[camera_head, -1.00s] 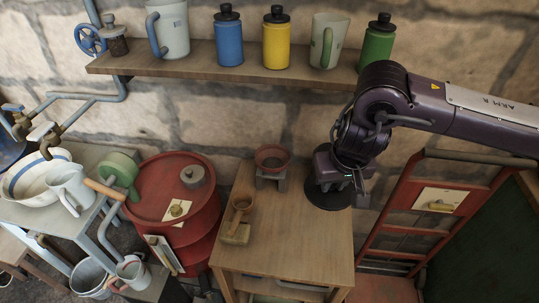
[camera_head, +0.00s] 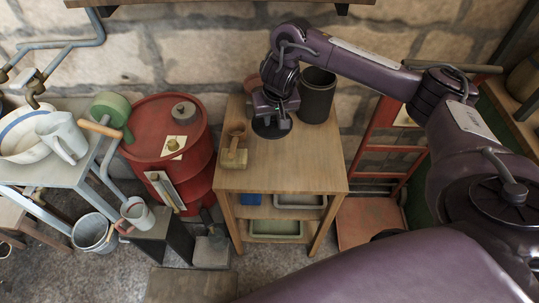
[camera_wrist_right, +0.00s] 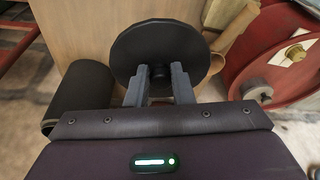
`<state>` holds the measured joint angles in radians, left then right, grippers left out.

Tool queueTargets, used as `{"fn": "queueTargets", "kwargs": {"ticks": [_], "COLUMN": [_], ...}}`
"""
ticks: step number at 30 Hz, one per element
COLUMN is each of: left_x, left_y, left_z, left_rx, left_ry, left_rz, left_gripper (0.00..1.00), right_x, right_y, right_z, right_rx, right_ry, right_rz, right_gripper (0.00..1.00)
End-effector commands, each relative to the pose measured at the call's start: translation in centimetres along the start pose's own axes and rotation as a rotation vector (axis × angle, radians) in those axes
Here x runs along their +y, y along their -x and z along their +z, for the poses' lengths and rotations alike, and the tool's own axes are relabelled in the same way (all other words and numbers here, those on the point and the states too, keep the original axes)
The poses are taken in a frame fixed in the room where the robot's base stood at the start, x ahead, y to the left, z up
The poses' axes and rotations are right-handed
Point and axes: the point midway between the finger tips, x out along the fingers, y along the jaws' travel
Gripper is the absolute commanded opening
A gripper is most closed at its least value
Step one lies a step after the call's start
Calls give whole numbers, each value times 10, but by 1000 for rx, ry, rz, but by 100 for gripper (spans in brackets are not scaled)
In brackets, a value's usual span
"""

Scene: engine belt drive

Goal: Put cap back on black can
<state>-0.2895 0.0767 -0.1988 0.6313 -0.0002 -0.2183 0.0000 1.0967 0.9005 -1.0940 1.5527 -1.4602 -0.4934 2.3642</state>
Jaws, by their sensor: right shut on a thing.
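The black can (camera_head: 318,95) stands upright on the wooden table near its back right; its open top shows a dark inside. The can also shows at the left of the right wrist view (camera_wrist_right: 80,95). My right gripper (camera_head: 270,112) points down to the left of the can. It is shut on the cap (camera_head: 271,128), a round black disc, holding it by a small knob in the wrist view (camera_wrist_right: 160,45). The cap is apart from the can; its exact height over the table is hard to tell. My left gripper is not in view.
A wooden scoop (camera_head: 234,150) lies left of the cap on the table (camera_head: 290,170). A brown bowl (camera_head: 251,84) is mostly hidden behind my gripper. A red drum (camera_head: 172,120) stands at left. The table's front right is clear.

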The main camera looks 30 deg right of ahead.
Motion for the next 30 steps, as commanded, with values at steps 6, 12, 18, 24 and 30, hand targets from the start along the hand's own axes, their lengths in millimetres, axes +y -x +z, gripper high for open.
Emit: {"fn": "queueTargets", "kwargs": {"ticks": [6,12,18,24,30], "left_x": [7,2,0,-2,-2], "left_y": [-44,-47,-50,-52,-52], "left_z": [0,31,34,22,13], "left_rx": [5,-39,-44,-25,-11], "left_ry": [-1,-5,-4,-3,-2], "left_rz": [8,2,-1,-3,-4], "left_gripper": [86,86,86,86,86], "right_x": [-1,-1,0,-1,-1], "right_y": [-64,-82,-104,-126,-126], "right_z": [19,23,30,35,35], "right_rx": [-3,1,-2,1,2], "right_ry": [0,1,1,1,1], "right_rz": [-2,-1,1,-1,-2], "right_gripper": [0,0,0,0,0]}}
